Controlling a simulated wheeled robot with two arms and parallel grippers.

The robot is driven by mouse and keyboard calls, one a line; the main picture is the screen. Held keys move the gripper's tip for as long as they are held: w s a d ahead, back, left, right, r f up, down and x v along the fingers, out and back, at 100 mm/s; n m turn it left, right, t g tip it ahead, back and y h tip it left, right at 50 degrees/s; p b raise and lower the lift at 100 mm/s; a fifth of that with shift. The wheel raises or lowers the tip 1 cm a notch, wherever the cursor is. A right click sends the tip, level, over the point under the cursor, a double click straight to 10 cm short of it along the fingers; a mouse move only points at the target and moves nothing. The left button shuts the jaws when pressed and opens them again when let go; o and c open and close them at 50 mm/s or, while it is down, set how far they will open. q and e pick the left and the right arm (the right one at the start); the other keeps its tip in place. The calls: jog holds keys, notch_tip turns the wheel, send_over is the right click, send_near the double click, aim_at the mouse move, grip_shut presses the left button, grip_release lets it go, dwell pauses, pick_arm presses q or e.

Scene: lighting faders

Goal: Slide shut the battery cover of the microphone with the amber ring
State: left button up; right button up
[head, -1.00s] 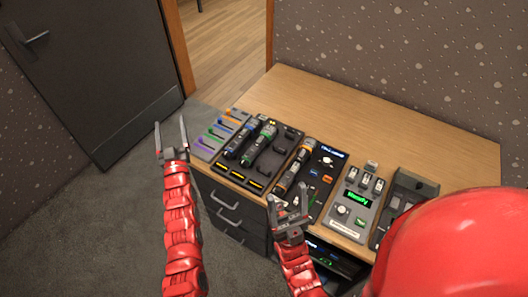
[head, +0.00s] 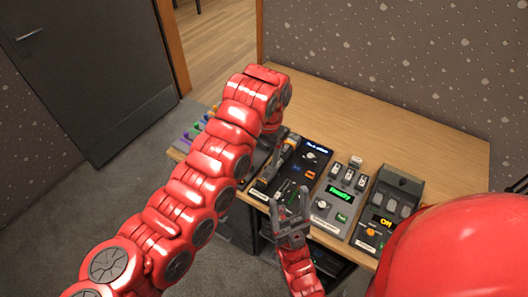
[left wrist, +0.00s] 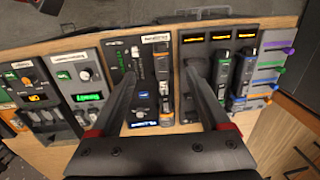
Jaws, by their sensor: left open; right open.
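The amber-ringed microphone (left wrist: 160,82) lies on a dark panel in the left wrist view, between the spread fingers of my left gripper (left wrist: 164,72). The fingers are open and appear to be above it; I cannot tell whether they touch it. Its battery cover is too small to make out. In the head view my left arm hides much of the microphone and the left gripper. My right gripper (head: 292,207) is open and empty in front of the table's near edge.
Two more microphones, one green-ringed (left wrist: 222,78) and one blue-ringed (left wrist: 242,78), lie in the neighbouring charging tray. Colored faders (left wrist: 272,72) are beyond them. A device with a green display (head: 341,196) stands right of the panel. The table's back (head: 400,145) is clear.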

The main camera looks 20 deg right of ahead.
pick_arm(q)
jog(key=b, duration=0.1)
send_over(260, 184)
jog(key=f, duration=0.5)
jog(key=s+f, duration=0.1)
jog(key=f, duration=0.2)
jog(key=shift+d, duration=0.3)
jog(key=f, duration=0.2)
jog(key=f+p, duration=0.1)
jog(key=f, duration=0.2)
jog(key=w+f, duration=0.1)
jog(key=f, duration=0.1)
jog(key=shift+a+f+p, duration=0.2)
jog(key=shift+a+p, duration=0.15)
jog(key=shift+p, duration=0.05)
jog(key=shift+f, duration=0.9)
grip_shut()
